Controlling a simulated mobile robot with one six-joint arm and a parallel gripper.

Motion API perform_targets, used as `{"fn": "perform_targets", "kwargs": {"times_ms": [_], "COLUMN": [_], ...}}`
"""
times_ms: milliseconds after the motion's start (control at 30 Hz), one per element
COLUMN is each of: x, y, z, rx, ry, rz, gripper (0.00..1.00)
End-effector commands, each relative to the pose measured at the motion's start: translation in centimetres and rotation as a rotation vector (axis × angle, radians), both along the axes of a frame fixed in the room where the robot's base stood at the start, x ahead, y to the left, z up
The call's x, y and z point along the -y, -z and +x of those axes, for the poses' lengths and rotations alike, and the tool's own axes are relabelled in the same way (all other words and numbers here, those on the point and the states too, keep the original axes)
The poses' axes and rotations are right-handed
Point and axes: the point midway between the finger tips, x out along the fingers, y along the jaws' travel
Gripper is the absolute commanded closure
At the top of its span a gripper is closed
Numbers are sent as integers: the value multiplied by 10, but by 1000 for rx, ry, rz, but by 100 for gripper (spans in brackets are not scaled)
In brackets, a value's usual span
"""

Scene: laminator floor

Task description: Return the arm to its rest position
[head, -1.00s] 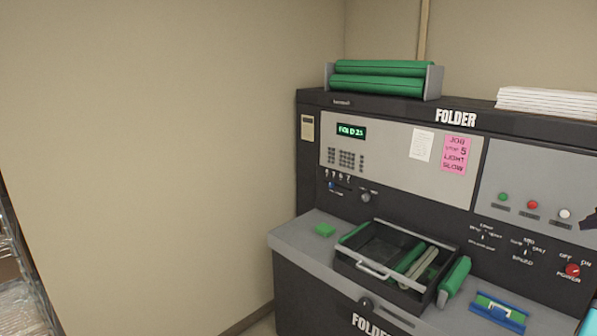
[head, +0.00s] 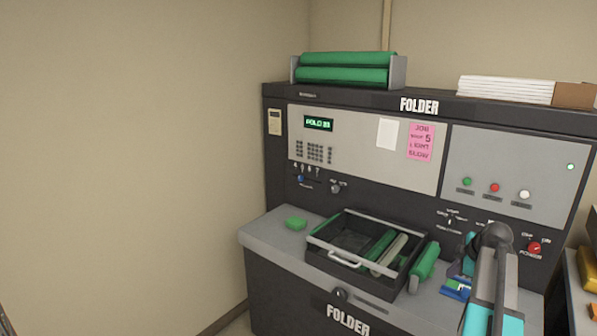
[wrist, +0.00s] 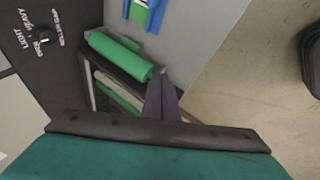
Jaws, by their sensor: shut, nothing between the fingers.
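My gripper (wrist: 161,97) is shut and empty in the wrist view, its dark fingers together beside the end of a green roller (wrist: 120,57). I cannot tell whether the fingertips touch anything. In the head view, my arm (head: 488,280) stands at the right in front of the folder machine (head: 290,280) and partly hides its ledge.
A black tray (head: 325,257) with several rollers lies on the ledge, with the green roller (head: 425,262) at its right. A green block (head: 296,223) lies left. A blue holder (head: 455,289) is partly behind my arm. Open floor (wrist: 235,90) shows in the wrist view.

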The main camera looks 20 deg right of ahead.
Motion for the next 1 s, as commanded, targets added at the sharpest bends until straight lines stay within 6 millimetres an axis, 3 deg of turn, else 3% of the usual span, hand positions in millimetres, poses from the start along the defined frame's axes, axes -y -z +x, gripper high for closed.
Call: {"fn": "perform_targets", "kwargs": {"times_ms": [33, 100, 467, 767, 1000], "x": [-18, -39, -151, -246, -318], "y": [25, 53, 187, 287, 359], "z": [5, 11, 21, 2, -29], "rx": [-18, -43, -197, -348, -475], "ry": [10, 33, 161, 281, 386], "rz": [32, 75, 256, 352, 391], "gripper": [100, 100, 100, 100, 100]}}
